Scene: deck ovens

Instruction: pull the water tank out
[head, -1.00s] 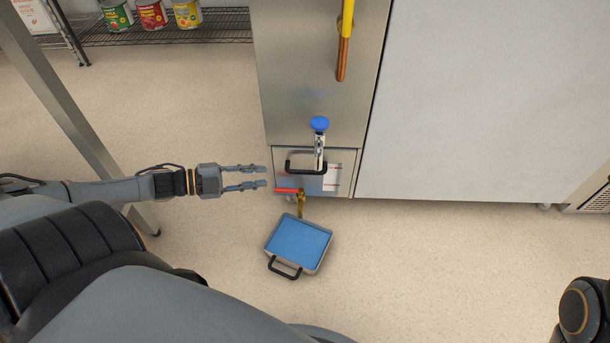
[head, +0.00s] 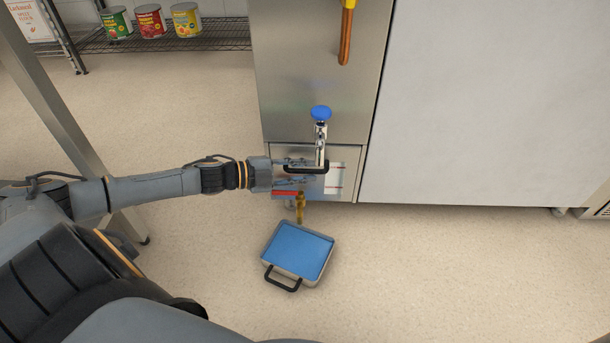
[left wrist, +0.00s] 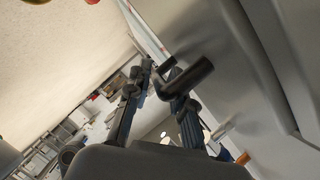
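The low steel front panel (head: 348,160) with a black bar handle (head: 320,171) sits at the foot of the oven column; it looks like the water tank's front and is flush with the column. My left gripper (head: 308,172) is at this handle, its fingers spread above and below the bar. In the left wrist view, the black handle (left wrist: 188,78) shows at the fingertips of the left gripper (left wrist: 160,88), with a gap between the fingers. I cannot tell whether they touch it. My right gripper is not in view.
A red-handled brass tap (head: 300,205) hangs below the panel. A blue-filled pan (head: 300,250) with a black handle lies on the floor just below. A blue-knobbed valve (head: 321,113) stands out above the handle. A metal post (head: 60,115) is at left. Floor to the right is clear.

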